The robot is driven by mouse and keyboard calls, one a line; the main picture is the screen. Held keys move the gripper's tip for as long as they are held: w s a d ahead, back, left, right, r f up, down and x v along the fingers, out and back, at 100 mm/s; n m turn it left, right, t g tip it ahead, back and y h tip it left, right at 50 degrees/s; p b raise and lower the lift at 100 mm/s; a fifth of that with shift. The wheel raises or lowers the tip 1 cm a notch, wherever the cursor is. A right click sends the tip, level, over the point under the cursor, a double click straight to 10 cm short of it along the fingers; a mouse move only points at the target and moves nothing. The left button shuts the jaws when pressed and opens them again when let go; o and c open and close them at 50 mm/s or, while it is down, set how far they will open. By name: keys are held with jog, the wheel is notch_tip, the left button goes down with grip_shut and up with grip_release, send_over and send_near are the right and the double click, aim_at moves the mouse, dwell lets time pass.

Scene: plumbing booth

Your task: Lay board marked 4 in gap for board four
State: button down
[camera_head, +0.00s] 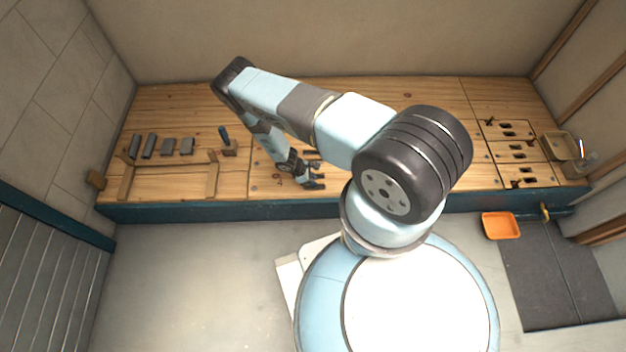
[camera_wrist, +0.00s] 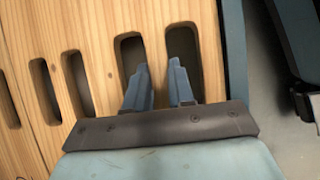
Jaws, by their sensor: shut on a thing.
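My gripper (camera_head: 313,181) reaches down to the front middle of the wooden bench. In the wrist view my gripper (camera_wrist: 160,88) has its fingers at two slots, shut on the narrow wooden strip between them. This strip belongs to a slotted board (camera_wrist: 157,30). No number can be read on it. More slots show to its left in the wrist view. In the head view, slotted boards (camera_head: 530,171) lie at the right end of the bench, with small dark marks too small to read. My arm hides part of the bench, and I cannot make out the gap for board four.
A beige tray (camera_head: 557,136) stands at the bench's right end. An orange tray (camera_head: 501,226) is below the front edge at right. Grey blocks (camera_head: 167,146) and a wooden frame (camera_head: 168,197) are at left.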

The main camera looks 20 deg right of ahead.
jog(key=shift+f, duration=0.65)
dwell(0.6)
jog(key=c, duration=0.9)
grip_release()
jog(key=shift+a+r, duration=0.1)
jog(key=v, duration=1.3)
jog(key=shift+w+r, duration=0.15)
jog(key=shift+r, duration=0.1)
